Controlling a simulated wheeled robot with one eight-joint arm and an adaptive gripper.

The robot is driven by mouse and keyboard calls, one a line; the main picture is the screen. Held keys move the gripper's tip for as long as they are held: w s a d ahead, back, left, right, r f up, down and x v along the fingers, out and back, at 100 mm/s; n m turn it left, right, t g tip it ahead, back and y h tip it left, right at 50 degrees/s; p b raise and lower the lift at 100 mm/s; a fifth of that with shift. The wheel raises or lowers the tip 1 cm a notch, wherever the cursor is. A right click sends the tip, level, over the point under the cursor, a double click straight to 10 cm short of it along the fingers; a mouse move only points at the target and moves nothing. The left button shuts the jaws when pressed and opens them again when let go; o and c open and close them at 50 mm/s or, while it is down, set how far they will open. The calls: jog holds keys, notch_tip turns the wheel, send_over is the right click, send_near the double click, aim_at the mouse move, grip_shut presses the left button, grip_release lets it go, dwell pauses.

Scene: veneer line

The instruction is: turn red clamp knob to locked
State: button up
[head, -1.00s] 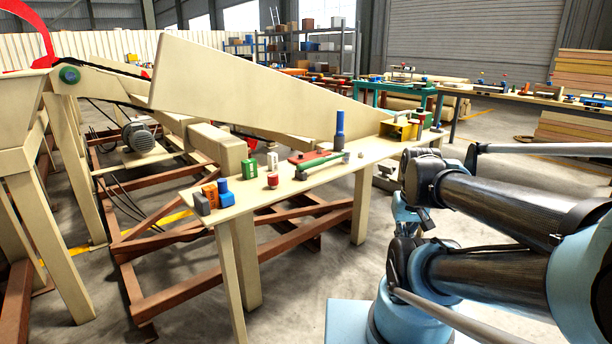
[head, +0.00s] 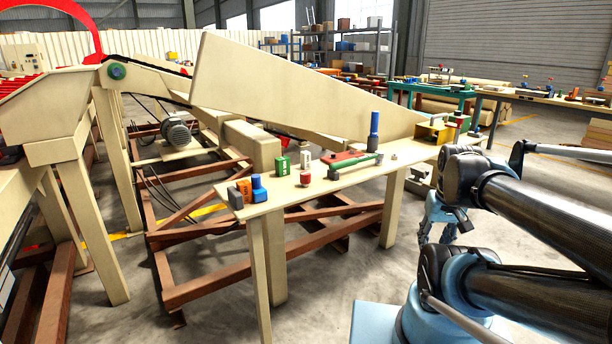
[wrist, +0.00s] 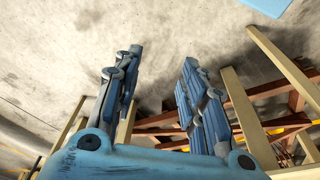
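A small red knob-like piece with a pale band (head: 305,177) stands on the cream work table (head: 340,182); I cannot tell for sure that it is the clamp knob. Behind it to the right, a red plate (head: 345,158) lies with a green-handled tool (head: 352,165) in front of it. My gripper (head: 440,230) hangs down beyond the table's right end, partly hidden by my arm and well away from the red piece. In the wrist view my gripper (wrist: 163,57) has its two blue fingers spread apart with nothing between them, over bare floor.
On the table stand a green block (head: 283,166), an orange block (head: 244,188), a blue piece (head: 259,188), a tall blue cylinder (head: 374,128) and a yellow box (head: 432,132). A large cream machine chute (head: 290,95) rises behind. Rust-brown rails (head: 230,280) run beneath.

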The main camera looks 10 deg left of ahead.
jog(key=w+a+r+n, duration=0.6)
jog(key=w+r, duration=0.3)
jog(key=r, duration=0.1)
notch_tip(320, 180, up, 12)
jog(key=n+g, duration=0.2)
jog(key=n, duration=1.3)
send_over(306, 173)
notch_tip(306, 173, down, 17)
jog(key=shift+r, duration=0.1)
jog(key=c, duration=1)
